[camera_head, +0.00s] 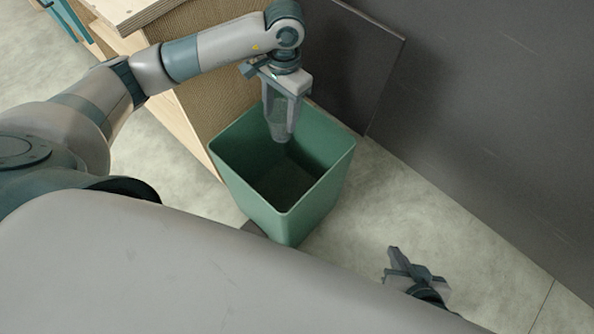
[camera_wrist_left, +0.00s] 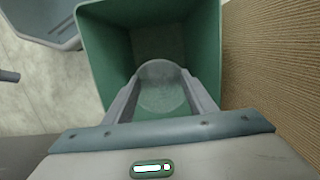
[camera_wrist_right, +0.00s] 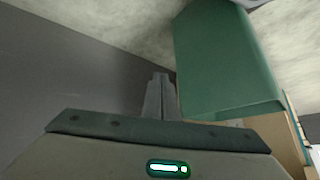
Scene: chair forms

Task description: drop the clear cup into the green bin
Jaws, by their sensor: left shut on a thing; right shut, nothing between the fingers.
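The clear cup (camera_head: 278,124) hangs between the fingers of my left gripper (camera_head: 281,128), over the far part of the green bin's opening. The left gripper is shut on it. In the left wrist view the cup (camera_wrist_left: 162,90) sits between the two fingers, with the bin (camera_wrist_left: 98,50) behind it. The green bin (camera_head: 318,196) stands on the floor, open at the top, and its visible inside is empty. My right gripper (camera_head: 393,262) is low to the right of the bin, shut and empty. The right wrist view shows its fingers (camera_wrist_right: 158,92) together beside the bin (camera_wrist_right: 225,65).
A wooden cabinet with a woven side (camera_head: 212,90) stands right behind and left of the bin. A dark grey wall (camera_head: 480,90) runs along the right. The pale floor (camera_head: 420,200) between bin and wall is clear.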

